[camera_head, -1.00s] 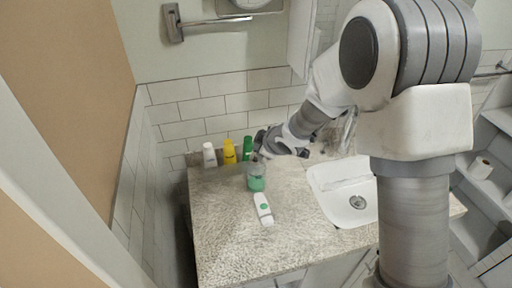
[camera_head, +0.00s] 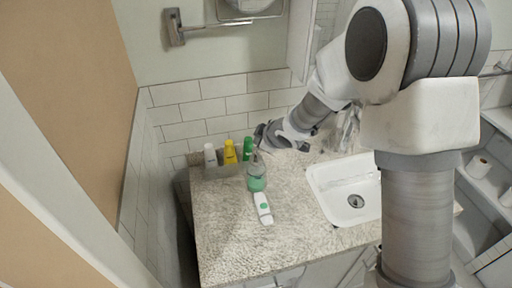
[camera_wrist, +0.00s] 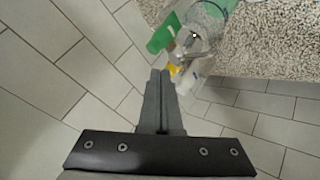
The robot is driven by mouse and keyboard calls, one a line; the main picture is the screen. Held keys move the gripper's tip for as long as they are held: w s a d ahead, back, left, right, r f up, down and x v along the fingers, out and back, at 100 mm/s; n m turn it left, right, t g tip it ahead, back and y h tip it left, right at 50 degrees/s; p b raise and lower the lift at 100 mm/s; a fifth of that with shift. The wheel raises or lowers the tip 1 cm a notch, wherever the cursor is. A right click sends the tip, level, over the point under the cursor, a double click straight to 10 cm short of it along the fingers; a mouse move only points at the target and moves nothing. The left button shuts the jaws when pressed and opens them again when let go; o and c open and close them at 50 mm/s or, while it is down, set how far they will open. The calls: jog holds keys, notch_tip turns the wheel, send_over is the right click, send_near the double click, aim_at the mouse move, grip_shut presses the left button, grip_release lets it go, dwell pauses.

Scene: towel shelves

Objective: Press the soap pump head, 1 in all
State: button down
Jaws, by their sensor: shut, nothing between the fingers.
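The soap dispenser (camera_head: 256,184) is a clear bottle with green liquid, upright on the counter left of the sink. In the wrist view its metallic pump head (camera_wrist: 190,44) shows just right of and beyond my fingertips, with the clear bottle (camera_wrist: 210,16) behind it. My gripper (camera_head: 259,138) is just above and behind the dispenser in the head view, reaching in from the right. In the wrist view the fingers of my gripper (camera_wrist: 158,74) are together with nothing between them. A gap shows between fingertips and pump head there; contact is not visible.
White (camera_head: 210,156), yellow (camera_head: 230,152) and green (camera_head: 248,148) bottles stand in a grey holder at the counter's back left. A white-and-green tube (camera_head: 263,209) lies in front of the dispenser. The sink (camera_head: 340,205) is to the right. The counter front (camera_head: 235,245) is clear.

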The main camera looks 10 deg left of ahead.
aim_at(258, 152)
jog(key=shift+r+p, duration=1.8)
jog(key=shift+r, duration=0.55)
